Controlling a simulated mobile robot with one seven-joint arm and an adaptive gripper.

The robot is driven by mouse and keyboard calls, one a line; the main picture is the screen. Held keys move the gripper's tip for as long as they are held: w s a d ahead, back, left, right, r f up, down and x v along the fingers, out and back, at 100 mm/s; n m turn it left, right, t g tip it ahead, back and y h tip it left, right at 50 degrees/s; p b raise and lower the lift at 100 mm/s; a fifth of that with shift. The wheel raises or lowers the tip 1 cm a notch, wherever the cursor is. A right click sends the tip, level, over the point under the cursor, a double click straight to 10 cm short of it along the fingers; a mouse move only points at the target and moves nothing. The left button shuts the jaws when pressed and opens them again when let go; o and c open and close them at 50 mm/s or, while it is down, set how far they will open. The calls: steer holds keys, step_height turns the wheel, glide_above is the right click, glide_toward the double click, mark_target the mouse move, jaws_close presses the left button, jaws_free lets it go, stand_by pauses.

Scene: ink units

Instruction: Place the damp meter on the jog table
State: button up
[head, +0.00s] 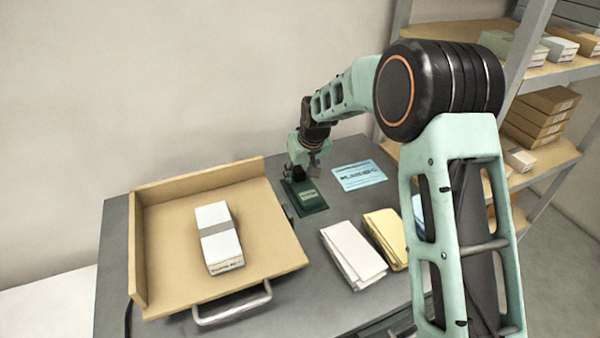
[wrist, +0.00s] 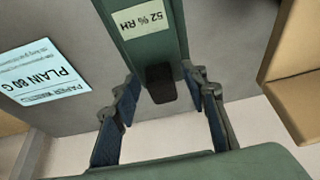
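The damp meter (head: 306,198) is a dark green device with a pale display. It lies on the grey worktop just right of the jog table (head: 165,215), a tan wooden board with raised back and left walls and a metal handle in front. In the wrist view the meter (wrist: 150,45) reads 52 % RH and has a dark knob at its near end. My gripper (head: 309,166) is at the meter's far end. In the wrist view my gripper (wrist: 160,84) is open, its blue-padded fingers on either side of the knob with gaps showing.
A banded white paper stack (head: 217,238) lies in the middle of the jog table, with bare board around it. White (head: 352,253) and yellow (head: 386,238) paper bundles and a blue label sheet (head: 359,175) lie to the right. A stocked shelf (head: 545,165) stands at right.

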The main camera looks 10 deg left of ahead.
mark_target(306, 191)
steer(key=shift+r, duration=0.1)
steer(key=shift+r, duration=0.25)
steer(key=v, duration=1.1)
steer(key=shift+s+d+r, duration=0.15)
steer(key=shift+d+r, duration=0.05)
steer(key=shift+r, duration=0.1)
